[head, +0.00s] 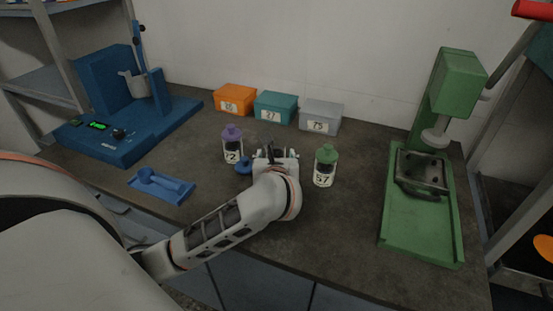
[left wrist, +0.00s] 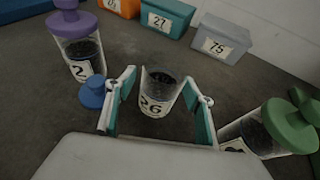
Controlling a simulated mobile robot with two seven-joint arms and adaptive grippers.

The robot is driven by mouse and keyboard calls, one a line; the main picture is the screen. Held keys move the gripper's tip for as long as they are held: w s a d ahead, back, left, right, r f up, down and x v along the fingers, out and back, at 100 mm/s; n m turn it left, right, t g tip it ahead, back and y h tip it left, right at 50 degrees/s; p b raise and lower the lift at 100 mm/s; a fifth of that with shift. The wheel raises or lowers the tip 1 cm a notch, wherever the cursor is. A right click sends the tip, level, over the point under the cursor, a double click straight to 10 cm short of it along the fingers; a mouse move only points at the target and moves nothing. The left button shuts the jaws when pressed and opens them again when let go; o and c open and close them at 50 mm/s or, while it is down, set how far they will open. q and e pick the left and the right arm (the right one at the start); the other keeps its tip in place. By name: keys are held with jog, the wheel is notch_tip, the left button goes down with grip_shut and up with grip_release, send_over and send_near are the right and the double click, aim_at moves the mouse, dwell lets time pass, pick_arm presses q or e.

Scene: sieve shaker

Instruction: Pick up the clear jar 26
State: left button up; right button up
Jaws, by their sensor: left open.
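The clear jar 26 (left wrist: 161,90) shows in the left wrist view, open at the top, with dark grains inside and a white label. My left gripper (left wrist: 164,84) is open, with one finger on each side of the jar and a visible gap on both sides. In the head view my left gripper (head: 275,153) reaches to the middle of the table and hides most of the jar. A blue knobbed lid (left wrist: 92,92) lies just outside the left finger; it also shows in the head view (head: 243,166). My right gripper is not in view.
A purple-lidded jar (head: 232,145) stands left and green-lidded jar 57 (head: 325,168) right of the gripper. Orange (head: 234,98), teal (head: 276,106) and grey (head: 321,116) boxes stand behind. A blue machine (head: 115,130), blue tray (head: 175,190) and green press (head: 420,225) flank them.

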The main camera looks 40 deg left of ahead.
pick_arm(q)
jog(key=c, duration=1.4)
jog(key=shift+r, duration=0.1)
